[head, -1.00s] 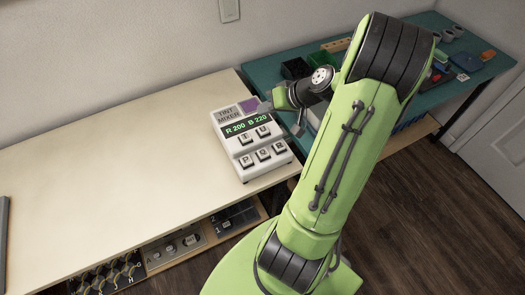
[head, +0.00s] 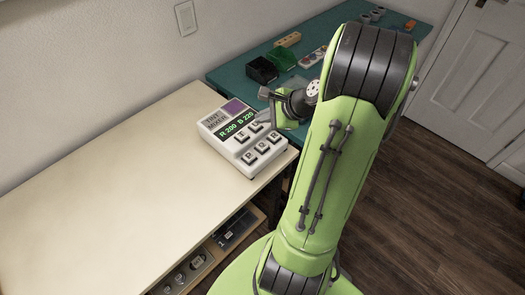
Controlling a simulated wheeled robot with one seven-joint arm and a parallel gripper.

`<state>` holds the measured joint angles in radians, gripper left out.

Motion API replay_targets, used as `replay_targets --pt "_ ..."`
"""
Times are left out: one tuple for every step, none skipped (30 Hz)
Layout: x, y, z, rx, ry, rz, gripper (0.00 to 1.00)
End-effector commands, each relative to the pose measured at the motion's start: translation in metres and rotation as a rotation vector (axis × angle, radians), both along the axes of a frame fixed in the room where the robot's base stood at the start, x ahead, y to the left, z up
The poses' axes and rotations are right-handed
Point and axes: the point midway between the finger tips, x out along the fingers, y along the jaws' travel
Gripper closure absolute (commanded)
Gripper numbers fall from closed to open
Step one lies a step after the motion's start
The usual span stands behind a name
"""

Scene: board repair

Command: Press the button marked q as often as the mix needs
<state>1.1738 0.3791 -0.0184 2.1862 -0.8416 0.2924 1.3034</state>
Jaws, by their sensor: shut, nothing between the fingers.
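The tint mixer (head: 214,136) is a white box near the right end of the cream tabletop. Its green-lit display (head: 236,124) reads R 200 B 220, and a purple patch (head: 235,106) sits above it. Grey keys stand in two rows below the display. The middle key of the front row (head: 262,148) seems to be q, but its letter is too small to be sure. My gripper (head: 264,116) is shut and empty beside the right end of the display, above the back row of keys. My wrist partly hides that side, and I cannot tell whether the fingers touch anything.
A teal bench (head: 225,80) adjoins behind, with a black bin (head: 262,70), a green bin (head: 282,60) and a wooden block (head: 287,40). A shelf (head: 205,262) with parts lies under the cream tabletop (head: 110,190). The tabletop left of the mixer is clear.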

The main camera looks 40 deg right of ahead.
Motion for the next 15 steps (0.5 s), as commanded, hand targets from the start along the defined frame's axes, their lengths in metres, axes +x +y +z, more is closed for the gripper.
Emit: replay_targets --pt "0.0 0.0 0.0 0.006 0.001 -0.007 1.0" --pt "0.0 0.0 0.0 0.008 0.001 -0.009 1.0" --pt "0.0 0.0 0.0 0.008 0.001 -0.009 1.0" --pt "0.0 0.0 0.0 0.007 0.001 -0.008 1.0" --pt "0.0 0.0 0.0 0.007 0.001 -0.008 1.0" --pt "0.0 0.0 0.0 0.007 0.001 -0.007 1.0" --pt "0.0 0.0 0.0 0.007 0.001 -0.007 1.0" --pt "0.0 0.0 0.0 0.007 0.001 -0.007 1.0" --pt "0.0 0.0 0.0 0.006 0.001 -0.007 1.0" --pt "0.0 0.0 -0.001 0.006 0.001 -0.007 1.0" --pt "0.0 0.0 -0.002 0.006 0.001 -0.007 1.0" --pt "0.0 0.0 -0.004 0.006 0.001 -0.007 1.0" --pt "0.0 0.0 -0.006 0.006 0.001 -0.007 1.0" --pt "0.0 0.0 -0.009 0.005 0.001 -0.007 1.0" --pt "0.0 0.0 -0.013 0.005 0.0 -0.006 1.0"
